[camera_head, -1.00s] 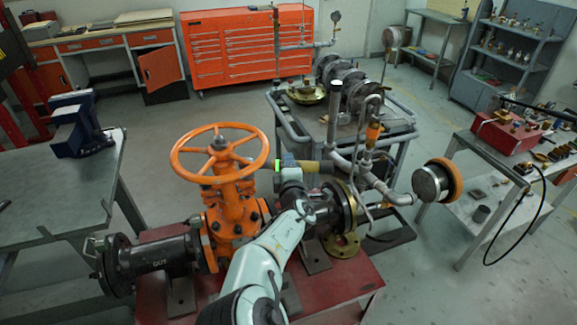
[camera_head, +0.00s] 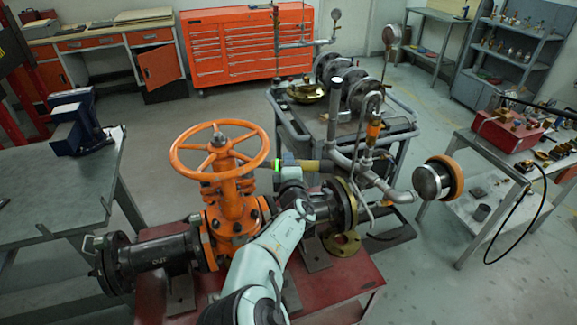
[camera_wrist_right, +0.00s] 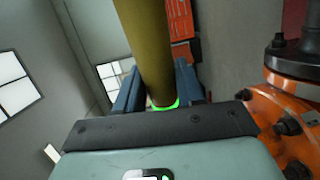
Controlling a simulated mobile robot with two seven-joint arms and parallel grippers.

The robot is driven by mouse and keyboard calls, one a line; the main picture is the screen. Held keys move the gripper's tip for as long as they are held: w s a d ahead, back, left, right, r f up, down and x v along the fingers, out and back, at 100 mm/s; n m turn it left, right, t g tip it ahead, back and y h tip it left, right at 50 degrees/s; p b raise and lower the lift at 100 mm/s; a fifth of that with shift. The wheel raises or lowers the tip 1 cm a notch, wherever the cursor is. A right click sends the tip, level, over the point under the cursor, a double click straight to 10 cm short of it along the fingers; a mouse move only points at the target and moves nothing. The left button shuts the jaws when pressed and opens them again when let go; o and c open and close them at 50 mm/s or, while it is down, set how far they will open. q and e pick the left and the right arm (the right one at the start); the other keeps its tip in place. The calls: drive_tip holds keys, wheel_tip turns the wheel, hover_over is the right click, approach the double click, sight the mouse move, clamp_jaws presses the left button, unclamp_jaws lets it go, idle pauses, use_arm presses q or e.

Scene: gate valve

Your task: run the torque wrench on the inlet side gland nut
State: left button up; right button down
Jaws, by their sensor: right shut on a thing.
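The orange gate valve (camera_head: 233,205) with its handwheel (camera_head: 180,160) stands on the red bench, between black pipe stubs. The left stub (camera_head: 165,253) is marked OUT. My right gripper (camera_head: 287,168) is just right of the valve body, beyond the valve's right shoulder. It is shut on an olive-yellow bar (camera_head: 313,166), which looks like the torque wrench's handle. In the right wrist view the bar (camera_wrist_right: 146,40) passes between the blue-grey fingers. The wrench's head and the gland nuts cannot be made out. My left gripper is out of view.
The red bench (camera_head: 345,275) carries the valve and a brass flange (camera_head: 343,243) at right. Behind it stands a grey cart (camera_head: 310,125) with pipework. A grey table with a blue vise (camera_head: 78,125) is at left. Open floor lies between the bench and the red tool cabinet (camera_head: 245,50).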

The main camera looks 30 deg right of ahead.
drive_tip(key=shift+f+b, duration=0.25)
drive_tip(key=shift+b, duration=0.15)
idle(1.4)
drive_tip(key=shift+r, duration=0.3)
idle(0.7)
drive_tip(key=shift+r, duration=0.2)
drive_tip(key=shift+w+r+p, duration=0.1)
drive_tip(key=shift+r+p, duration=0.6)
drive_tip(key=shift+r, duration=0.4)
